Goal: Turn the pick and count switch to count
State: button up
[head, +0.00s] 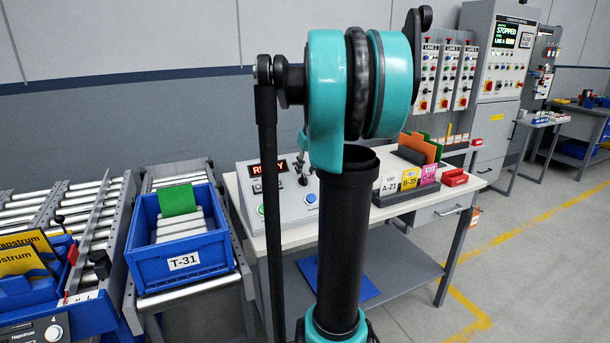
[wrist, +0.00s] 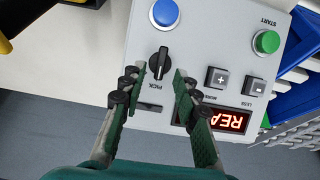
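The black rotary switch (wrist: 158,64) sits on a light grey control panel (wrist: 205,35) in the wrist view. The word PICK is printed upside down close to it. No COUNT label can be read; a finger may cover it. My gripper (wrist: 159,80) is open, its two fingers apart on the left and right, with the knob showing between and just beyond the tips. I cannot tell whether they touch it. In the head view the sloped panel (head: 271,205) stands on the white bench, and my arm hides part of it.
A blue T-31 tote (head: 150,267) stands left of the bench; label cards (head: 410,180) stand to the right.

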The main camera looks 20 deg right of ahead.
aim_at(304, 180)
jog(key=shift+x, duration=1.4)
grip_shut()
